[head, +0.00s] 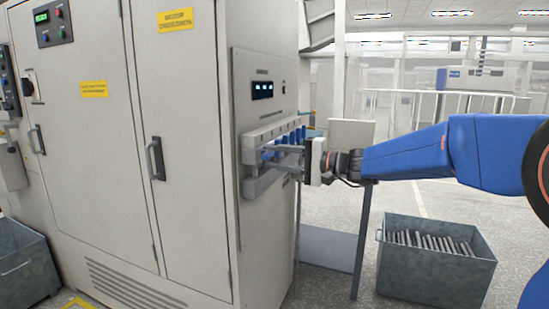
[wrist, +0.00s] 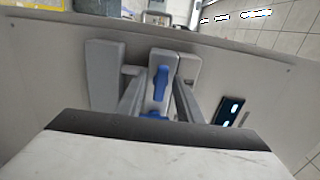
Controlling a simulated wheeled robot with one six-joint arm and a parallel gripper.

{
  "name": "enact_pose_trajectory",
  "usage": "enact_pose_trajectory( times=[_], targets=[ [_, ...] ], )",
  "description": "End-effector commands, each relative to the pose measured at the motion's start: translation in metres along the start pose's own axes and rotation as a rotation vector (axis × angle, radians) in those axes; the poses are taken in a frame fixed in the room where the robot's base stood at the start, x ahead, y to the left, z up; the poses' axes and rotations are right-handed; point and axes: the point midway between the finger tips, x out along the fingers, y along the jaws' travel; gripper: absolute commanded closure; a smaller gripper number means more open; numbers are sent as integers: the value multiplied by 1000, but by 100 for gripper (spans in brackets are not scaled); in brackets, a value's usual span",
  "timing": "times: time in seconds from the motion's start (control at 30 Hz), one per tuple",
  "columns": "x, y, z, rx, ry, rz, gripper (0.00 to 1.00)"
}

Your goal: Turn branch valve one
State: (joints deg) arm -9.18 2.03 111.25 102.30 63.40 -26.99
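A row of small blue valve handles (head: 301,133) sits on a grey manifold (head: 250,140) on the narrow side face of the cabinet. Which handle is branch valve one cannot be told, as no label is readable. My gripper (head: 273,157) reaches in from the right, its grey fingers in front of the manifold. In the wrist view my gripper (wrist: 157,92) has its fingers apart on either side of a blue handle (wrist: 161,78), with gaps showing beside it. Another blue part shows lower between the fingers. My gripper's body hides part of the row in the head view.
A lit display (head: 262,90) is above the manifold; it also shows in the wrist view (wrist: 229,110). The cabinet (head: 185,200) fills the left, with door handles. A grey bin of metal rods (head: 435,275) stands on the floor at right. Another bin (head: 25,260) is at far left.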

Motion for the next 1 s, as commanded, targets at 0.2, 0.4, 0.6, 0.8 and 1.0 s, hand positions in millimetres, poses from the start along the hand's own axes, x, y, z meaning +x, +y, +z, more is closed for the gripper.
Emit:
enact_pose_trajectory(
  times=[0.2, 0.4, 0.6, 0.8, 1.0],
  targets=[
    [0, -1, 0, 0, 1, -1, 67],
    [-16, -2, -1, -1, 3, -2, 67],
    [-52, -1, -1, -1, 4, -2, 67],
    [-88, -1, -1, -1, 4, -1, 67],
    [-123, -1, -1, -1, 4, -1, 67]
  ],
)
